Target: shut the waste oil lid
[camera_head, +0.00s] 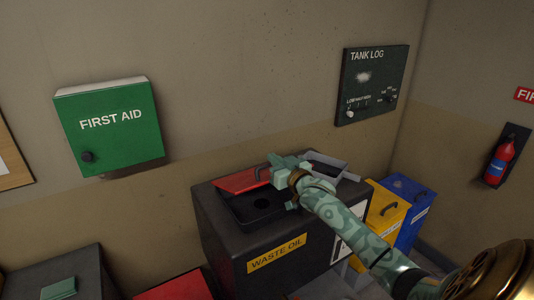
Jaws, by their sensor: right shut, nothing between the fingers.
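The dark waste oil bin (222,238) stands against the wall with a yellow WASTE OIL label (277,253) on its front. Its red lid (240,181) shows at the back of the top opening, raised, with a dark handle (263,172) near its right end. The dark recess (248,208) with a round hole is uncovered in front of the lid. My right gripper (278,163) is shut and empty, above the bin top at the lid's right end. Whether it touches the lid cannot be told. My left gripper is not in view.
A grey tray (328,160) sits on the bin's right back corner, close to my right wrist. Yellow (378,208) and blue (413,214) bins stand to the right. A green first aid box (128,145) and tank log board (371,68) hang on the wall.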

